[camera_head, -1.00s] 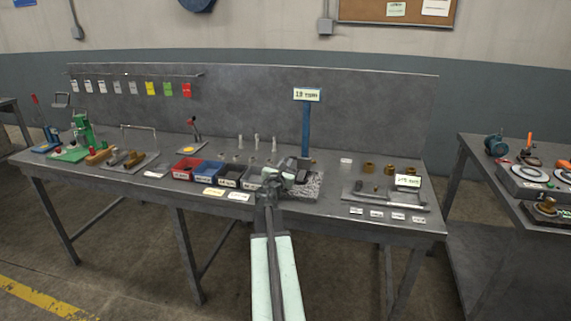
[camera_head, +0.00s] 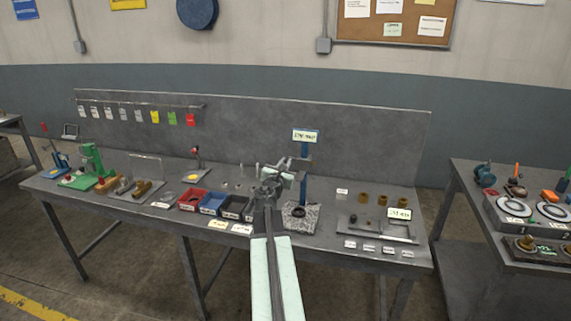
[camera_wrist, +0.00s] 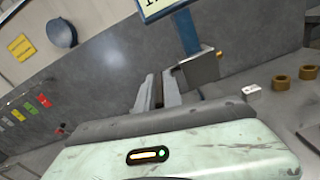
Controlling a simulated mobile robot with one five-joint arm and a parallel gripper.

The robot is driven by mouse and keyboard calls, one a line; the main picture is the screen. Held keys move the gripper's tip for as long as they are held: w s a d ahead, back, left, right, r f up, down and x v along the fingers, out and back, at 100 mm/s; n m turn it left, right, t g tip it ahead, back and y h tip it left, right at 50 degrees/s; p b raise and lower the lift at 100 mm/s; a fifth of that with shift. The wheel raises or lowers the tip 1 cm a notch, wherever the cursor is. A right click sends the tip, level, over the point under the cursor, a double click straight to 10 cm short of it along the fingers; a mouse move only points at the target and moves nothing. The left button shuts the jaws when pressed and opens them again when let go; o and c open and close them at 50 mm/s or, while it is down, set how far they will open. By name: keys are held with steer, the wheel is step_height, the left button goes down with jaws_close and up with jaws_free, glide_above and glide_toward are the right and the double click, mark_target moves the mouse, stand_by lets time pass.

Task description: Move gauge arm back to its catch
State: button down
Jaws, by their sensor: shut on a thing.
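The gauge stand is a blue post (camera_head: 304,185) with a sign (camera_head: 306,136) on top, rising from a speckled stone base (camera_head: 300,222). A dark round part (camera_head: 298,210) sits on the base. The gauge arm's grey block (camera_head: 304,163) is up on the post, well above the base; it also shows in the wrist view (camera_wrist: 200,68). My gripper (camera_head: 287,172) is level with the block, just left of the post. In the wrist view its fingers (camera_wrist: 158,90) are shut on the gauge arm, whose gripped part is mostly hidden. I cannot make out the catch.
Red, blue and dark bins (camera_head: 192,200) stand left of my arm. Right of the stand are brass rings (camera_head: 362,199) and a grey tray (camera_head: 372,228) with small labels in front. A grey back panel (camera_head: 250,135) closes the bench's rear.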

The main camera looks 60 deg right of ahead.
steer(key=shift+w+a, duration=0.1)
steer(key=shift+w, duration=0.05)
steer(key=c, duration=1.5)
jaws_free()
steer(key=shift+a+r, duration=0.1)
steer(key=shift+r, duration=0.05)
steer(key=v, duration=0.7)
steer(key=shift+s+a, duration=0.25)
steer(key=shift+a, duration=0.05)
